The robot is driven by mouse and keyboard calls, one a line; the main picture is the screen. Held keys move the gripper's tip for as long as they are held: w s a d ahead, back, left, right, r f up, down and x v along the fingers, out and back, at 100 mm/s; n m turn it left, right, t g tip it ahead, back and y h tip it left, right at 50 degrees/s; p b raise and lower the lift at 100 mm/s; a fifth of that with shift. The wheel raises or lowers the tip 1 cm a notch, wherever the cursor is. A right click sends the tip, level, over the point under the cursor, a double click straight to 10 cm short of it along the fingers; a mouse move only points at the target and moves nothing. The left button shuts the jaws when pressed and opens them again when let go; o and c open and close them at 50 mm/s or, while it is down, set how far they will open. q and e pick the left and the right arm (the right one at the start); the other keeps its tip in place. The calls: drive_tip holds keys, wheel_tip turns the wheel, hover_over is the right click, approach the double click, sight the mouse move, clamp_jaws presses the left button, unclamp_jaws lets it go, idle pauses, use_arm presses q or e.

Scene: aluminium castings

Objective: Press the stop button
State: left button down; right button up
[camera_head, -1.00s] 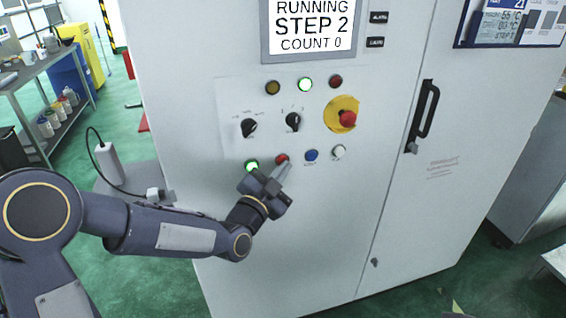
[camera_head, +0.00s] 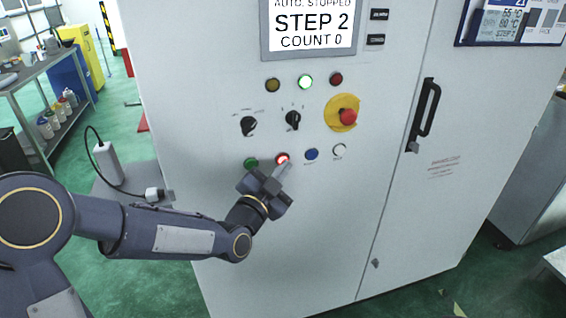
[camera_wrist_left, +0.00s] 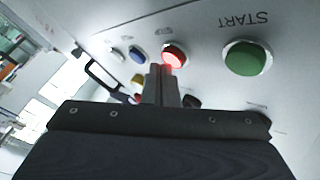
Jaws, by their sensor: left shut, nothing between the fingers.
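The red stop button (camera_head: 283,159) is lit on the grey cabinet's panel, between the green start button (camera_head: 251,162) and a blue button (camera_head: 311,155). My left gripper (camera_head: 284,170) is shut and empty, with its fingertips just below the red button. In the left wrist view the red button (camera_wrist_left: 174,56) glows right at the closed fingertips (camera_wrist_left: 160,70); I cannot tell whether they touch it. The green button (camera_wrist_left: 246,58), marked START, is unlit. The display (camera_head: 310,28) reads stopped, STEP 2, COUNT 0. My right gripper is not in view.
A red emergency knob (camera_head: 347,117) on a yellow plate, two black selector switches (camera_head: 293,120) and a white button (camera_head: 339,150) share the panel. A black door handle (camera_head: 424,115) sticks out at right. A shelf with jars (camera_head: 55,118) stands at left.

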use_arm(q)
drive_tip(key=shift+s+d, duration=0.15)
drive_tip(key=shift+s, duration=0.25)
drive_tip(key=s, duration=0.1)
drive_tip(key=s+d+b, duration=0.1)
drive_tip(key=s, duration=0.1)
drive_tip(key=s+b, duration=0.1)
drive_tip(key=s, duration=0.1)
drive_tip(key=shift+d, duration=0.25)
drive_tip(key=shift+w, duration=0.1)
idle(0.4)
